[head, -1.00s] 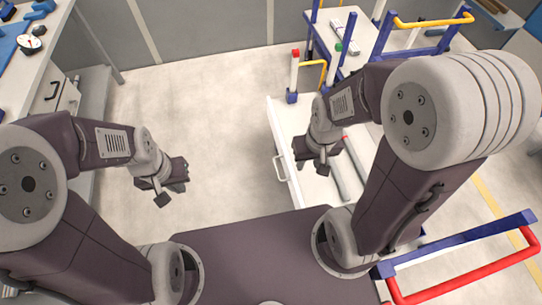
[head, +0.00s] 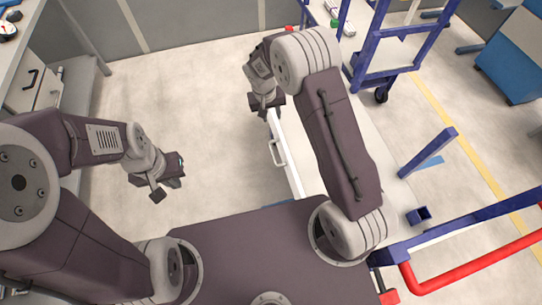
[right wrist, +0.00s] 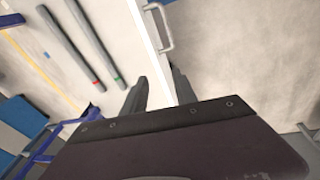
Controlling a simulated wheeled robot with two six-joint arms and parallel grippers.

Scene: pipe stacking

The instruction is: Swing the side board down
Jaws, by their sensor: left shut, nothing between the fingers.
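The side board (head: 290,160) is a white panel with a grey handle, standing upright along the left side of the cart. It also shows in the right wrist view (right wrist: 150,32), seen edge-on. My right gripper (head: 266,108) is at the board's far end. In the right wrist view its two fingers (right wrist: 160,93) are apart, one on each side of the board's edge, with a gap visible on the left. My left gripper (head: 168,184) is shut and empty over bare floor, well left of the board. My right arm hides much of the cart bed.
Two grey pipes (right wrist: 84,42) with red and green bands lie on the white bed beside the board. A blue rack (head: 375,75) stands on the right, with blue posts and a red rail (head: 470,264) nearer. The floor (head: 215,120) left of the board is clear.

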